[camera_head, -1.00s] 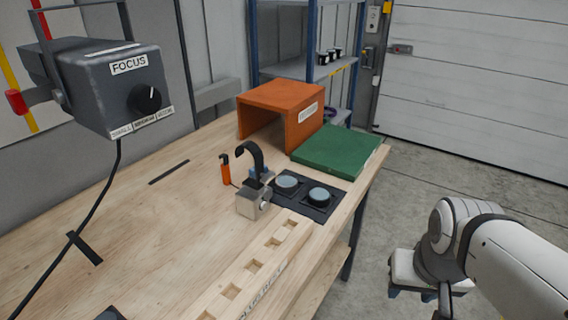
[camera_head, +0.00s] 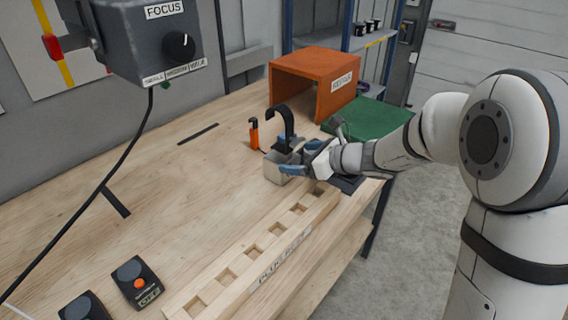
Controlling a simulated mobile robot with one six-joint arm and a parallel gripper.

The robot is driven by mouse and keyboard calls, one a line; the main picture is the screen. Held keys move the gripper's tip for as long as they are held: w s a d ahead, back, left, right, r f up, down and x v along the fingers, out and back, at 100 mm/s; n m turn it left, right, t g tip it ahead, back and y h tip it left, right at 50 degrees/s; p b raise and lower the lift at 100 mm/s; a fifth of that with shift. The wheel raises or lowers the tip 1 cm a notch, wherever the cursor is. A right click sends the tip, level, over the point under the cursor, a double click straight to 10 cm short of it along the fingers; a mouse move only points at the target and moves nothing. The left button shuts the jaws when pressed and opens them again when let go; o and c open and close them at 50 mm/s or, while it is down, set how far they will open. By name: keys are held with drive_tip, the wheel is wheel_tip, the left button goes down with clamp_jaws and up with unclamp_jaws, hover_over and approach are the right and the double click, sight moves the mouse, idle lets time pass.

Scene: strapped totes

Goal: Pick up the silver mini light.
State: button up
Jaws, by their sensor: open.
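A small silver block with a black curved hook on top, which looks like the silver mini light (camera_head: 274,170), stands upright on the wooden bench. My gripper (camera_head: 296,160) comes in from the right, low over the bench, with its blue-tipped fingers at the block's right side. The jaws are open. The gripper hides the block's right part. I cannot tell whether a finger touches it.
A small orange tool (camera_head: 254,135) stands just behind left. An orange open-fronted box (camera_head: 310,75) and a green slab (camera_head: 375,115) are behind. A wooden strip with square holes (camera_head: 262,245) lies in front. My arm mostly covers a black tray (camera_head: 347,184).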

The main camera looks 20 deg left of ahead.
sight(280, 153)
drive_tip(key=shift+w+a+f+m, duration=0.35)
drive_tip(key=shift+w+a+m, duration=0.05)
drive_tip(key=shift+w+a, duration=0.25)
drive_tip(key=x, duration=0.7)
drive_tip(key=shift+w+d+f+p, duration=0.15)
drive_tip(key=shift+p, duration=0.25)
drive_tip(key=c, duration=1.7)
drive_tip(key=shift+c, duration=0.4)
drive_tip(key=shift+r, duration=0.25)
